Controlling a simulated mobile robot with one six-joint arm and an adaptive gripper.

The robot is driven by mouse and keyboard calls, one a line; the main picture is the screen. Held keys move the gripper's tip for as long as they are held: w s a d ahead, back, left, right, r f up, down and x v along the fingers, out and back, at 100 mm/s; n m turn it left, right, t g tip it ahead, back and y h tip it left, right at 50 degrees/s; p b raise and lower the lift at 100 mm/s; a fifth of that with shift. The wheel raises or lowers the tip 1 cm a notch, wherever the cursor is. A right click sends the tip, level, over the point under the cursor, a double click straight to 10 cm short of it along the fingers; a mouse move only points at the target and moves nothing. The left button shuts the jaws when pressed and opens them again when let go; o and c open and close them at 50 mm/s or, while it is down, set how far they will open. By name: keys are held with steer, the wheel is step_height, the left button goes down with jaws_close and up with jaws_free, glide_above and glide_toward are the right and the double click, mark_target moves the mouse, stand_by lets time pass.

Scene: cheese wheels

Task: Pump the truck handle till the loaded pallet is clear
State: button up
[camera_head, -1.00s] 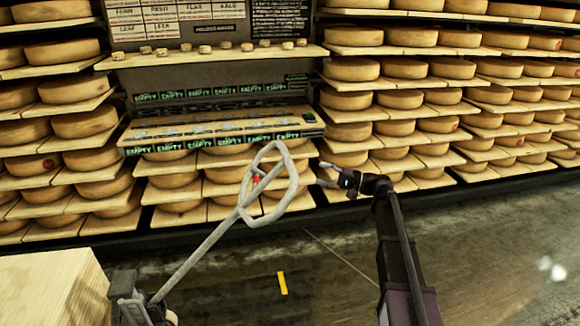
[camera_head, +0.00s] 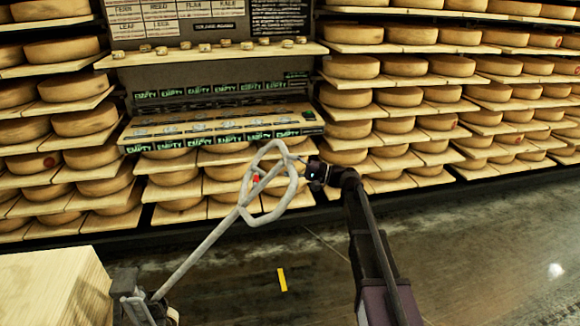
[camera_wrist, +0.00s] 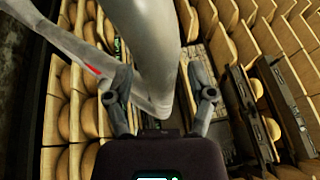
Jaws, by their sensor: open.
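The truck handle (camera_head: 235,215) is a grey shaft that slants up to the right and ends in a closed loop with a small red part inside. My gripper (camera_head: 304,172) is at the right side of the loop, near its upper end. In the wrist view, the handle (camera_wrist: 148,45) looms large between the two spread fingers of my gripper (camera_wrist: 160,92). The fingers are open and not closed on it. A pale wooden load (camera_head: 50,285) stands at the lower left. The pallet and forks under it are out of view.
Shelves with many cheese wheels (camera_head: 352,67) line the back wall. A bench with boxes marked EMPTY (camera_head: 225,137) stands behind the handle. The dark floor (camera_head: 480,260) at the right is clear, and a yellow mark (camera_head: 282,280) lies on it.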

jaws_close()
steer(key=shift+r, duration=0.1)
